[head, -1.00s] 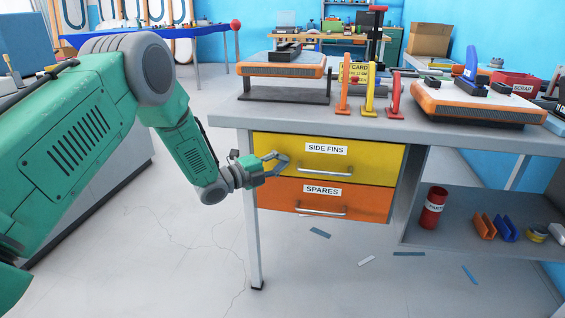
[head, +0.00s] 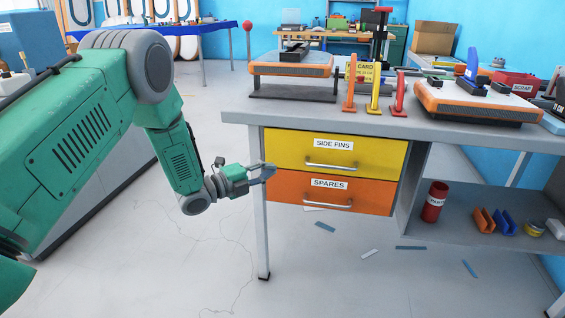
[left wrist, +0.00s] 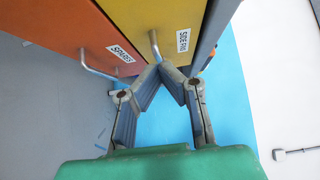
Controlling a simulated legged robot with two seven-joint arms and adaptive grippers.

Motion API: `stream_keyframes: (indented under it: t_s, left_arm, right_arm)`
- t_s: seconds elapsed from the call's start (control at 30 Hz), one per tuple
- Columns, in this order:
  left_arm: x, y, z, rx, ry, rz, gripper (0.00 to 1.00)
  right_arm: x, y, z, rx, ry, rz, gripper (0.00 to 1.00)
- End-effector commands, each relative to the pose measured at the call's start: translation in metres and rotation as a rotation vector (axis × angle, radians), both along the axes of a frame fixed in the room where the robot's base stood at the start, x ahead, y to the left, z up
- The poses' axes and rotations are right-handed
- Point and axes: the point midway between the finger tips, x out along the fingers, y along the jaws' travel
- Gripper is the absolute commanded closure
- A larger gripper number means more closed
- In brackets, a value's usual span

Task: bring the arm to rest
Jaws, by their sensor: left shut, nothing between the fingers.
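My left arm (head: 80,140) comes in from the left. Its gripper (head: 270,170) is beside the bench's left front leg, left of the drawers, with its fingers pointing right. In the left wrist view the gripper (left wrist: 168,70) has its fingertips together, with nothing between them. The yellow SIDE FINS drawer (head: 380,153) and the orange SPARES drawer (head: 375,196) look closed; both handles are free of the gripper. In the left wrist view the yellow drawer (left wrist: 160,15) and orange drawer (left wrist: 80,40) lie beyond the fingers. My right gripper does not show.
The grey workbench (head: 300,118) carries orange-edged boards, coloured stands and a red SCRAP bin (head: 515,83). A red canister (head: 434,202) stands on the lower shelf. Several strips lie on the floor. Open floor (head: 150,250) lies left of the bench leg.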

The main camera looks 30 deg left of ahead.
Motion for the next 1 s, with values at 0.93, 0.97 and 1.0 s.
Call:
stream_keyframes:
  t_s: [0.93,0.97,1.0]
  left_arm:
    - [-0.205,-0.065,-0.127,-0.649,1.115,0.647,1.00]
    - [-0.226,-0.068,-0.132,-0.688,1.184,0.725,1.00]
    - [-0.256,-0.072,-0.138,-0.733,1.268,0.829,1.00]
  right_arm:
    - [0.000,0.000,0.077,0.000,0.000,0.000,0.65]
    - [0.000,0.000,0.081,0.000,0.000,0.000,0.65]
    - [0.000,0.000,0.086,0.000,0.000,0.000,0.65]
